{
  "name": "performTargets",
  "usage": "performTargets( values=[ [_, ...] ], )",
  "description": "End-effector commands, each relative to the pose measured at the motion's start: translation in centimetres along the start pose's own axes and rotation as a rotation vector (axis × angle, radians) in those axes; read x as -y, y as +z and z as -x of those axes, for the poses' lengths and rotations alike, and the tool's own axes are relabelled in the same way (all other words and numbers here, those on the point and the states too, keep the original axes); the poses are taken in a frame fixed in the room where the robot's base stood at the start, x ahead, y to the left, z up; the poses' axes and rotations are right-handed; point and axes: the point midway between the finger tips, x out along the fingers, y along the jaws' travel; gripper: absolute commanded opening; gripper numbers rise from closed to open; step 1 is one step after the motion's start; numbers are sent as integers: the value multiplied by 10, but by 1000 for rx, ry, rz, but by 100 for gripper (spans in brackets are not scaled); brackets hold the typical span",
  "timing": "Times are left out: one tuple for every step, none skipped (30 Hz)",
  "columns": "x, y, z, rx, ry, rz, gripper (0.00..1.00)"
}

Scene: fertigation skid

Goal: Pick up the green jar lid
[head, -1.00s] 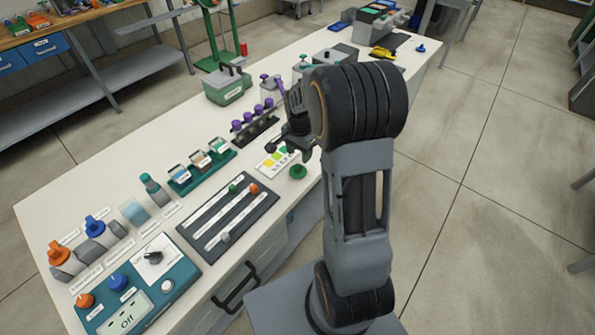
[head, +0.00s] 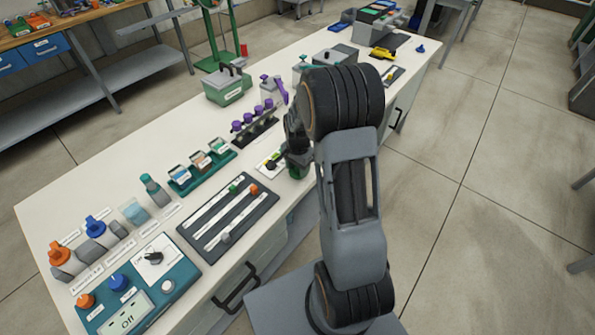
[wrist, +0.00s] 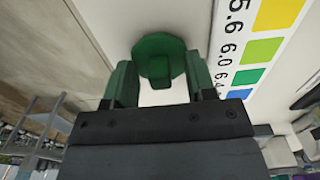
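The green jar lid (wrist: 158,52) is a round disc with a raised grip in its middle. It lies on the white bench top (wrist: 112,22) near its edge. My gripper (wrist: 161,68) is over it, with one finger on each side and the lid near the fingertips. In the head view my gripper (head: 297,160) hides most of the lid.
A colour chart card (wrist: 245,60) lies close to the lid. The slider panel (head: 228,218) and the green rack of small boxes (head: 203,170) are nearby. Purple-capped items (head: 253,120) stand behind my gripper. Open floor is to the right.

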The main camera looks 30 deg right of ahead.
Motion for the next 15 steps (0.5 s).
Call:
performTargets(
  values=[
    [0,0,0,0,0,0,46],
    [0,0,0,0,0,0,43],
    [0,0,0,0,0,0,40],
    [0,0,0,0,0,0,37],
    [0,0,0,0,0,0,34],
    [0,0,0,0,0,0,30],
    [0,0,0,0,0,0,27],
    [0,0,0,0,0,0,24],
    [0,0,0,0,0,0,20],
    [0,0,0,0,0,0,18],
    [0,0,0,0,0,0,15],
    [0,0,0,0,0,0,11],
    [0,0,0,0,0,0,8],
    [0,0,0,0,0,0,5],
    [0,0,0,0,0,0,1]
  ],
)
